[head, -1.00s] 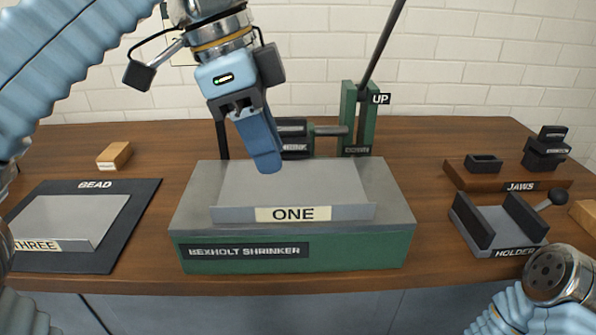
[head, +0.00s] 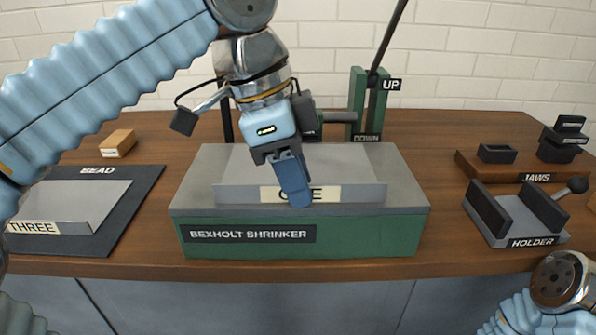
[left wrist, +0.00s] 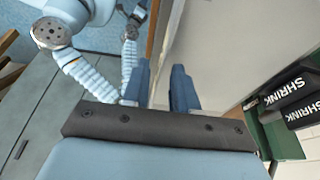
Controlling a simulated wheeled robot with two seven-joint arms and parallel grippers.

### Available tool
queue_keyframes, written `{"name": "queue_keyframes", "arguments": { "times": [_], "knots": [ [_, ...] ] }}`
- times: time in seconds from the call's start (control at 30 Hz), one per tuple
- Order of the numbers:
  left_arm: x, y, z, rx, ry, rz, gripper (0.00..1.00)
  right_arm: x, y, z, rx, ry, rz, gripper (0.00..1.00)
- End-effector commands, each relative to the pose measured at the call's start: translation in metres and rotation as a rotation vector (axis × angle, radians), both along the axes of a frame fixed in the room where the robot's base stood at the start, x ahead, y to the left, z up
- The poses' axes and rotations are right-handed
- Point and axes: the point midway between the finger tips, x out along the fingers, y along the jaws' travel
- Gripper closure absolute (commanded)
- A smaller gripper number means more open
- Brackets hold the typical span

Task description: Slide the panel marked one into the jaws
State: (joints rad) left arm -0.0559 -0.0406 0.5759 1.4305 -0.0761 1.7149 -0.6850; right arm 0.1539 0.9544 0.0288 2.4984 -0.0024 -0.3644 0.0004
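The grey panel marked ONE (head: 352,168) lies flat on the green Bexholt Shrinker (head: 365,236), its upright lip and label facing me. My left gripper (head: 295,195) is at that lip and covers part of the label. In the left wrist view its two blue fingers (left wrist: 160,85) are apart, with the panel's lip (left wrist: 163,55) seemingly between them; contact cannot be told. The dark SHRINK jaws (left wrist: 292,95) show at the right of that view; in the head view my gripper mostly hides them. My right gripper is out of view; only part of that arm shows.
The lever (head: 388,45) stands at the UP mark. A panel marked THREE (head: 75,205) lies on the BEAD mat (head: 135,210) at left, near a wooden block (head: 117,143). The JAWS tray (head: 470,163) and the HOLDER (head: 513,218) are at right.

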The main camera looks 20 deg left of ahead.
Motion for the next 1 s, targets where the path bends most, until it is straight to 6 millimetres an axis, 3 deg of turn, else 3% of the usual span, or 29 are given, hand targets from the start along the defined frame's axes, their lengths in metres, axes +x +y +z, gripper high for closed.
{"name": "queue_keyframes", "arguments": {
  "times": [0.07, 0.23, 1.0],
  "knots": [
    [0.000, 0.000, 0.000, 0.000, 0.000, 0.000, 0.75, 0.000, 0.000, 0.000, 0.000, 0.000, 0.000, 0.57],
    [0.000, 0.000, 0.000, 0.000, 0.000, 0.000, 1.00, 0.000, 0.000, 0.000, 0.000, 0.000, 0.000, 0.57],
    [0.013, 0.004, 0.002, -0.001, -0.001, 0.000, 1.00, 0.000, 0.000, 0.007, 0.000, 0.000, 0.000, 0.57]
  ]
}}
